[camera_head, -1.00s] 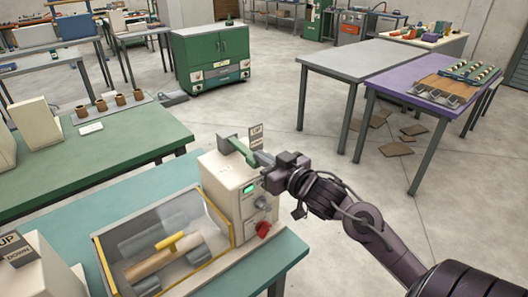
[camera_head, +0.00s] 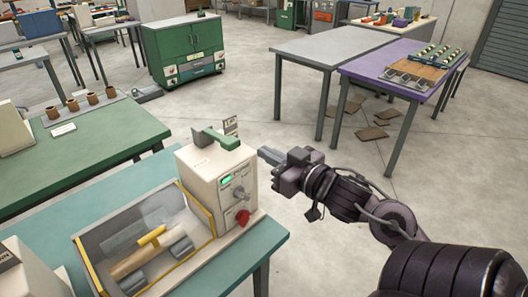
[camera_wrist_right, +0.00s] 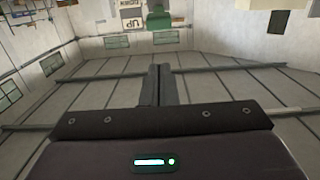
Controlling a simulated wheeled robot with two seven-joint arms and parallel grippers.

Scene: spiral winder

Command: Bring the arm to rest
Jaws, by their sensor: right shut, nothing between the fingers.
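My right gripper (camera_head: 268,156) is shut and empty. It hangs in the air just right of the cream winder box (camera_head: 203,168), apart from it. In the right wrist view its two fingers (camera_wrist_right: 158,85) are together. The green lever and the UP/DOWN sign (camera_wrist_right: 132,20) also show at the top of the right wrist view. My left gripper is in no view.
The winder's yellow-framed clear cover (camera_head: 150,225) with a roll inside stands on the teal table (camera_head: 240,268). A grey table (camera_head: 325,48) and a purple table (camera_head: 385,76) stand beyond my right arm. The floor between them and the teal table is open.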

